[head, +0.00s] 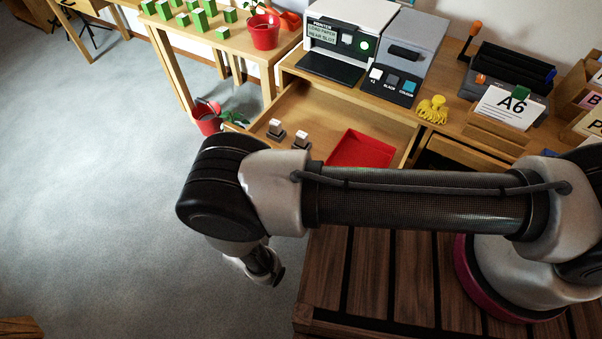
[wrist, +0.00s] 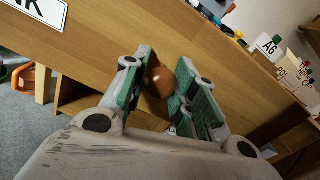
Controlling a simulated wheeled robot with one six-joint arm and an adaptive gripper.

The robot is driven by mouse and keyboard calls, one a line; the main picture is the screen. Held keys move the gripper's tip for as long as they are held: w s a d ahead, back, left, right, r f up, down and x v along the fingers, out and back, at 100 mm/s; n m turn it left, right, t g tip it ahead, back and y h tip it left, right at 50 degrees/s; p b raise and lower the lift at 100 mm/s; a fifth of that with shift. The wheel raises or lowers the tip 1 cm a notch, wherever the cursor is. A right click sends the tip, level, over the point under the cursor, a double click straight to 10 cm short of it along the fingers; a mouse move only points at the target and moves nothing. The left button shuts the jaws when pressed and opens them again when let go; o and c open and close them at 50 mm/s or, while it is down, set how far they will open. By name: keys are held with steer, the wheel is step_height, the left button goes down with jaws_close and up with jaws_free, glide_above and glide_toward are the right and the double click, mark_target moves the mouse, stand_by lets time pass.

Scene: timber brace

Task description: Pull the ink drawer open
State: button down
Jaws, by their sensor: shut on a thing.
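The ink drawer (head: 318,113) stands pulled out from the desk in the head view, its inside showing. It holds two small dark-and-white stamps (head: 275,130) and a red tray (head: 362,149). In the wrist view its wooden front (wrist: 100,50) carries a white label (wrist: 42,10) whose visible letters end in "NK". My gripper (wrist: 153,90) is shut on the round brown knob (wrist: 159,83) of this front, with green-padded fingers on either side. In the head view my arm hides the drawer's front edge, the knob and the fingers.
The desk carries a printer (head: 345,40), a grey ink unit (head: 405,55), a yellow tassel-like item (head: 433,109) and an A6 card (head: 505,107). A side table (head: 200,40) holds green blocks and a red pot (head: 263,32). Another red pot (head: 207,120) is on the floor. Open floor lies left.

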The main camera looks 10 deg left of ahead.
steer(key=shift+s+a, duration=0.15)
steer(key=shift+s, duration=0.3)
steer(key=c, duration=1.1)
jaws_free()
steer(key=v, duration=1.2)
steer(key=shift+w+r, duration=0.1)
